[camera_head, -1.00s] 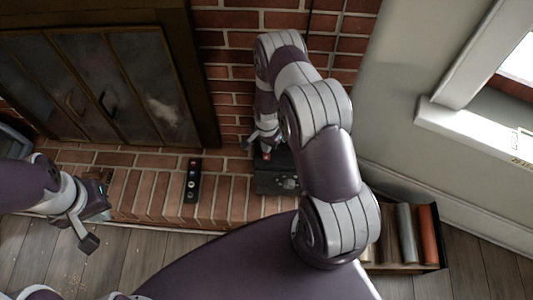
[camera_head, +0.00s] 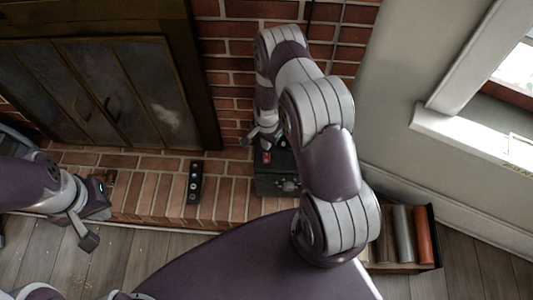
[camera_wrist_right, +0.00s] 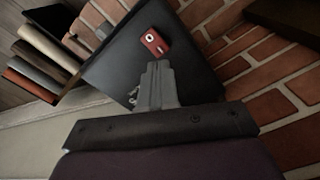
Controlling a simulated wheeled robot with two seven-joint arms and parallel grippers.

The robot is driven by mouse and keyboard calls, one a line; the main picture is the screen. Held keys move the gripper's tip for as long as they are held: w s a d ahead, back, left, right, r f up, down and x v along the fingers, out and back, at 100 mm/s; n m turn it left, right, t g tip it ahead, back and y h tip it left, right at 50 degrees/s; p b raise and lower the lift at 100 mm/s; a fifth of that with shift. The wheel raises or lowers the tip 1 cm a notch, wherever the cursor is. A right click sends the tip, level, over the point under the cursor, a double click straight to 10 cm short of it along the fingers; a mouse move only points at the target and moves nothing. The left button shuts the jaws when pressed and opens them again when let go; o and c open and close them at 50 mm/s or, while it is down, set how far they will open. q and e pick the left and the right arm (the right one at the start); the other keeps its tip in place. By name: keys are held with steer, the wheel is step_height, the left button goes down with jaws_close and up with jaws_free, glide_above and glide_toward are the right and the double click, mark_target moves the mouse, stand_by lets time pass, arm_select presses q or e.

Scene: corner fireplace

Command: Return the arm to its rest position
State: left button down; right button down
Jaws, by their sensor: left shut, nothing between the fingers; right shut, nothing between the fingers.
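My right arm (camera_head: 328,160) reaches forward over the brick hearth, its hand above a dark box (camera_head: 278,186). In the right wrist view my right gripper (camera_wrist_right: 157,72) is shut and empty, its fingers pointing at the top of the box. A small red object (camera_wrist_right: 153,41) lies on the box just beyond the fingertips, apart from them in the picture. It shows as a red patch in the head view (camera_head: 267,158). My left gripper (camera_head: 103,190) is at the left, over the hearth's front edge, shut and empty. Its fingertips are hard to make out.
A black remote (camera_head: 193,183) lies on the brick hearth (camera_head: 150,190). The fireplace doors (camera_head: 90,90) stand behind it. At the right, a crate (camera_head: 438,240) with several rolls or books stands by the wall (camera_head: 395,130) and window sill.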

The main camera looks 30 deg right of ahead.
arm_select(q)
steer(key=shift+r, duration=0.65)
arm_select(e)
steer(key=shift+r, duration=0.8)
